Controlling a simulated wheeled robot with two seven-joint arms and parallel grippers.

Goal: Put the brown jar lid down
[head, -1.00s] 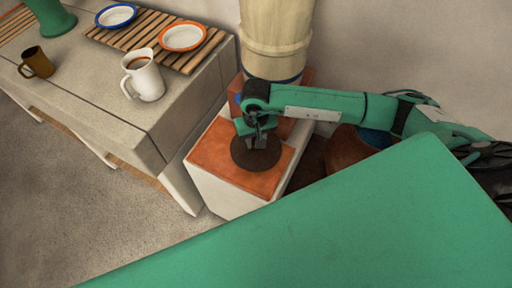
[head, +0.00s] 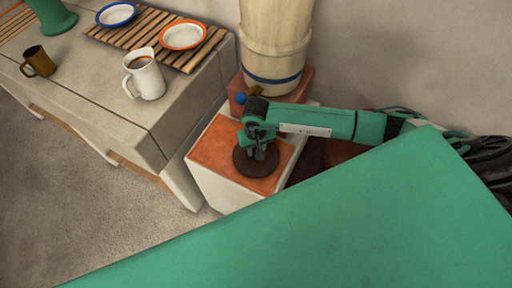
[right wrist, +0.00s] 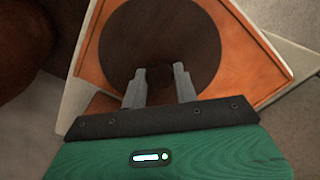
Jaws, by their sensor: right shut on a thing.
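The brown jar lid (head: 243,166) is a dark round disc over the orange top (head: 215,145) of a white box. In the right wrist view the lid (right wrist: 160,25) fills the middle of the orange square. My right gripper (head: 262,153) points down at the lid's centre and is shut on it. In the right wrist view its two fingers (right wrist: 158,75) reach the lid's middle, where the grip is dark and hard to make out. The lid looks flat and very low over the orange top; I cannot tell whether it touches. My left gripper is not in view.
A tall cream barrel-like vessel (head: 274,45) stands behind the box. A grey table (head: 90,100) on the left holds a white mug (head: 145,78), a brown mug (head: 38,62) and two plates on a slatted mat. A rounded brown object (right wrist: 22,35) shows beside the box.

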